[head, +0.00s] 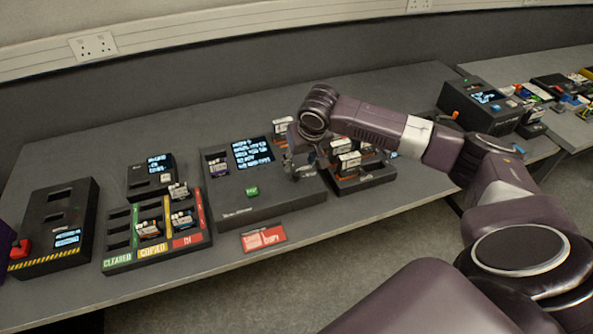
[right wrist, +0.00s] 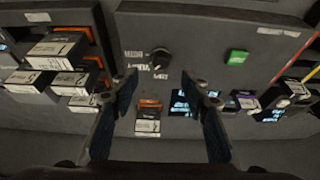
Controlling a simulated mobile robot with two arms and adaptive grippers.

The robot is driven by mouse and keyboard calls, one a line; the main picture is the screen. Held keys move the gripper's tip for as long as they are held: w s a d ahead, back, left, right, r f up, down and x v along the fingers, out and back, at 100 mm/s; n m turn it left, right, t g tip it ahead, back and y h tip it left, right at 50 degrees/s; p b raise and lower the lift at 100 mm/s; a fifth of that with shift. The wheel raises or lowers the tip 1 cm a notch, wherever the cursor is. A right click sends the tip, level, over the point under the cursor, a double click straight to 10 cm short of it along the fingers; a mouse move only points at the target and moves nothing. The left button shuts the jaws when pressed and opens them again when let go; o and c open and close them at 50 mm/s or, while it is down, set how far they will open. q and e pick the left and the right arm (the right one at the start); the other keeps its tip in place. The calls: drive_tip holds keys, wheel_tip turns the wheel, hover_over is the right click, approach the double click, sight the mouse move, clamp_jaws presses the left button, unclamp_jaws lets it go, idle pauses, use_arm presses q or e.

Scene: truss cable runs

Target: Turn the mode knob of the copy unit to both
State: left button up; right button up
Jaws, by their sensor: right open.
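The copy unit (head: 240,209) is a dark box on the long grey table, with a lit screen (head: 252,152) and a green button (head: 252,191). In the right wrist view its panel (right wrist: 205,45) shows the green button (right wrist: 237,57) and the round black mode knob (right wrist: 160,58), with white lettering left of it that I cannot read. My right gripper (head: 300,168) is over the right part of the unit and hides the knob in the head view. Its open, empty fingers (right wrist: 160,80) frame the knob from either side; contact cannot be told. My left gripper is out of view.
A tray of cartridges (head: 370,182) stands right of the unit. A red card (head: 264,238) lies at the front edge.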

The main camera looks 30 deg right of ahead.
sight(296, 173)
drive_tip(key=p+x, duration=0.1)
drive_tip(key=x, duration=0.6)
drive_tip(key=shift+a, duration=0.1)
clamp_jaws()
